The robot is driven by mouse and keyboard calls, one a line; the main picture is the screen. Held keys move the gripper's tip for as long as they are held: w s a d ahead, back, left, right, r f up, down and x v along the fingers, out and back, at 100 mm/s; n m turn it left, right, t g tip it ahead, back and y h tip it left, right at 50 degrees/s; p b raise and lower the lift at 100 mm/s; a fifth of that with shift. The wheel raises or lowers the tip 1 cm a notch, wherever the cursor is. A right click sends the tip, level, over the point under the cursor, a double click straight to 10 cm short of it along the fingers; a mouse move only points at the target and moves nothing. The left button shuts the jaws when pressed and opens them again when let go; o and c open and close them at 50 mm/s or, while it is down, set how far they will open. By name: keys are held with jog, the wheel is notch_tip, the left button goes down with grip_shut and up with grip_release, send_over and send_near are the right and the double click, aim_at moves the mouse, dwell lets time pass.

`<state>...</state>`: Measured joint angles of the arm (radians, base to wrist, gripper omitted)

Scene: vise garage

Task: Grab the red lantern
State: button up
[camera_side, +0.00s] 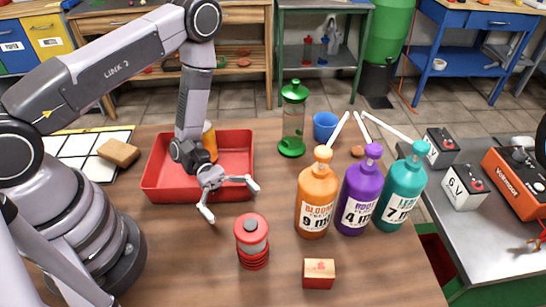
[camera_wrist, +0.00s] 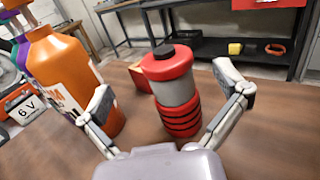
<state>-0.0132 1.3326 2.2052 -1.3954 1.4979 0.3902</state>
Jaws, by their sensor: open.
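The red lantern (camera_side: 252,241) stands upright on the wooden table, with a red top, a grey middle band and a ribbed red base. In the wrist view the lantern (camera_wrist: 172,92) stands just beyond and between the fingers. My gripper (camera_side: 231,202) is open and empty, to the upper left of the lantern in the side view. In the wrist view its fingers (camera_wrist: 165,88) are spread on either side of the lantern, with no clear contact.
An orange bottle (camera_side: 315,200) stands right of the lantern, beside purple (camera_side: 359,195) and teal (camera_side: 401,195) bottles. A small red-and-wood block (camera_side: 319,273) lies near the front. A red tray (camera_side: 235,152) sits behind my gripper. A green lantern (camera_side: 293,120) stands farther back.

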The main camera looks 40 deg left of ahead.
aim_at(246, 220)
jog(key=shift+s+d+r, duration=0.1)
jog(key=shift+s+d, duration=0.15)
jog(key=shift+d, duration=0.65)
jog(key=shift+s+d+f, duration=0.1)
jog(key=shift+s+d, duration=0.15)
jog(key=shift+d, duration=0.65)
jog(key=shift+s+d+r, duration=0.1)
jog(key=shift+s+d, duration=0.15)
jog(key=shift+d, duration=0.65)
jog(key=c, duration=1.3)
